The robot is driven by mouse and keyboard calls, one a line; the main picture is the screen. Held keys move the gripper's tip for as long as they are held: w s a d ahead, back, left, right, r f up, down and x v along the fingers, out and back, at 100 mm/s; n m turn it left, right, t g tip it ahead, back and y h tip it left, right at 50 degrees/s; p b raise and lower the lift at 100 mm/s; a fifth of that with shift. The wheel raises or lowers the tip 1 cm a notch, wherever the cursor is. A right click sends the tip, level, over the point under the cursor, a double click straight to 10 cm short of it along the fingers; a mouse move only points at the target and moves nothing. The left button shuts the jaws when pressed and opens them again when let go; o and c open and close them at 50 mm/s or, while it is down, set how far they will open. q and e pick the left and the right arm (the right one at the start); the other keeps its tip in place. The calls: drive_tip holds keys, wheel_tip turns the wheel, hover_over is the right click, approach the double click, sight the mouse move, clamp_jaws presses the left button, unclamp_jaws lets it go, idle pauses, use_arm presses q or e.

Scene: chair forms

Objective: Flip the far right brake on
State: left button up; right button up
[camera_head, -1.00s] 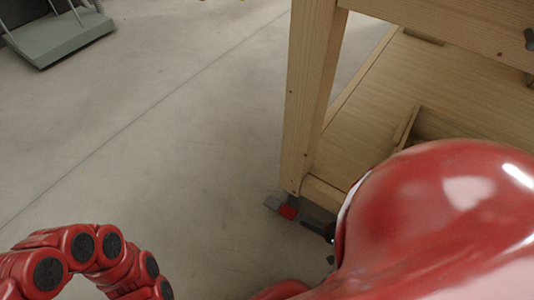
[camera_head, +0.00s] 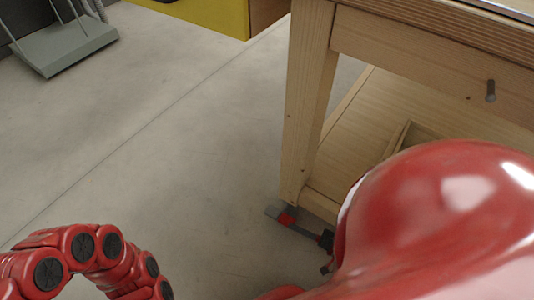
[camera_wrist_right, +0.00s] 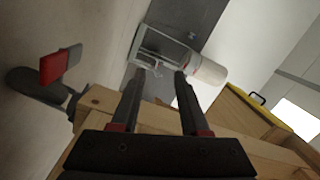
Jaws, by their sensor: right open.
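The brake (camera_head: 285,217) is a small red and grey pedal at the foot of the near wooden table leg in the head view. The right wrist view shows the brake (camera_wrist_right: 60,65) at left, above a dark grey caster (camera_wrist_right: 38,86). My right gripper (camera_wrist_right: 158,72) is open and empty, its two dark fingers spread. The brake lies outside the fingers, to the left of the left one, with a gap in the picture. In the head view my red right arm hides most of this gripper; only dark parts show beside the brake. My left arm is at lower left, its gripper out of frame.
The wooden table leg (camera_head: 306,105) and lower shelf (camera_head: 400,100) stand close to my right arm. A grey platform cart (camera_head: 65,48) is at upper left. A yellow-sided unit (camera_head: 205,15) is at the top. The floor on the left is clear.

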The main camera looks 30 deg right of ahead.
drive_tip(key=w+a+r+n+t+y+p, duration=0.1)
drive_tip(key=a+r+n+p, duration=0.1)
drive_tip(key=r, duration=0.4)
drive_tip(key=w+a+r+n+y+p, duration=0.1)
drive_tip(key=w+a+r+n+p, duration=0.1)
drive_tip(key=a+r+p, duration=0.2)
drive_tip(key=w+a+r+n+t+y+p, duration=0.1)
drive_tip(key=a+r+n+p, duration=0.1)
drive_tip(key=r, duration=0.5)
drive_tip(key=shift+w+a+r+t+p, duration=0.3)
drive_tip(key=shift+a+p, duration=0.15)
drive_tip(key=shift+p, duration=0.2)
